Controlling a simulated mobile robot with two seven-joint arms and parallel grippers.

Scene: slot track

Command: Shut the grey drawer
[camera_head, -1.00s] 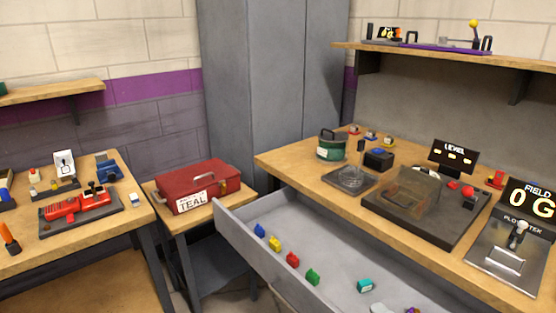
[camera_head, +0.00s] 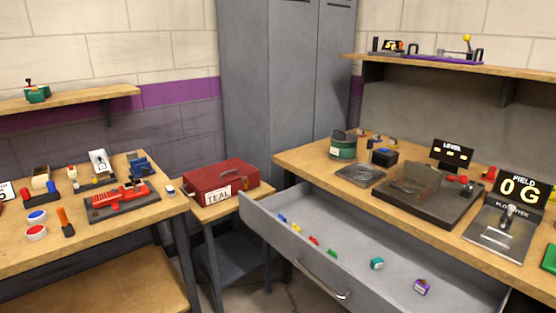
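The grey drawer (camera_head: 262,226) stands pulled out from under the right-hand workbench (camera_head: 312,163). Its bar handle (camera_head: 322,281) is on the front panel, near the bottom middle of the view. Inside lie several small coloured pieces, among them a teal one (camera_head: 376,263) and a purple one (camera_head: 421,287). The drawer's right end is partly cut off at the bottom of the view. Neither of my grippers is in view.
A red toolbox (camera_head: 221,181) labelled TEAL sits on a small side table (camera_head: 205,211) left of the drawer. A left workbench (camera_head: 120,228) holds several tools. Devices stand on the right workbench above the drawer. Some floor shows below the drawer front.

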